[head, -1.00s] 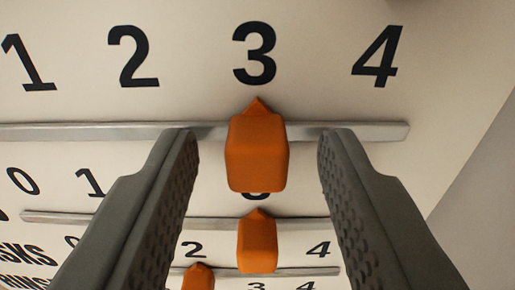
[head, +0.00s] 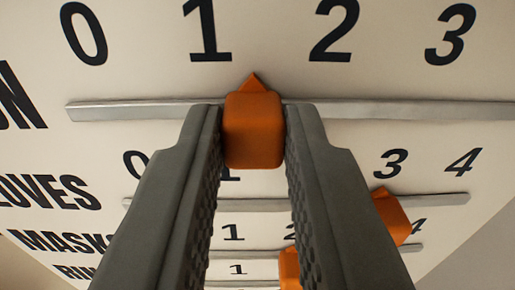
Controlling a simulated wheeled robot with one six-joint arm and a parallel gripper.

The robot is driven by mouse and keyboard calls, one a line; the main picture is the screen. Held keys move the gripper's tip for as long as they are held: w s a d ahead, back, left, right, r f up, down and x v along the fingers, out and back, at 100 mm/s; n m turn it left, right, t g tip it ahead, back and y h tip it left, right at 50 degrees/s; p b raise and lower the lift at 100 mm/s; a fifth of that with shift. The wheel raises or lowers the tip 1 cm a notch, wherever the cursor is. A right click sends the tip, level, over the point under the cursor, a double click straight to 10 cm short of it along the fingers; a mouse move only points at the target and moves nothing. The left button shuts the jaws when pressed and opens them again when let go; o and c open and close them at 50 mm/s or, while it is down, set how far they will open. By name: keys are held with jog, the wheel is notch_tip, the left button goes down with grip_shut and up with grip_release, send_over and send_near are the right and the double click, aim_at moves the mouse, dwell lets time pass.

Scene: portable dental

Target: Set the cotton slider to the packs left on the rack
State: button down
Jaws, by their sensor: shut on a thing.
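The orange slider (head: 253,130) of the top row sits on its grey rail (head: 400,111), under a scale that shows 0, 1, 2 and 3. Its pointed tip is between the 1 and the 2, nearer the 1. My gripper (head: 254,135) is shut on this slider, one finger on each side. The row's label (head: 18,95) at the left edge is cut off, with only its last letters showing. The rack and its packs are not in view.
Below are more labelled rows with their own rails. One orange slider (head: 391,216) stands right of my gripper near the 3 and 4. Another (head: 289,268) is partly hidden behind my right finger.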

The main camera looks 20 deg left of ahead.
jog(key=shift+s+a, duration=0.25)
jog(key=shift+a, duration=0.45)
jog(key=c, duration=1.3)
grip_release()
jog(key=shift+s, duration=0.1)
jog(key=v, duration=1.7)
jog(key=shift+s, duration=0.1)
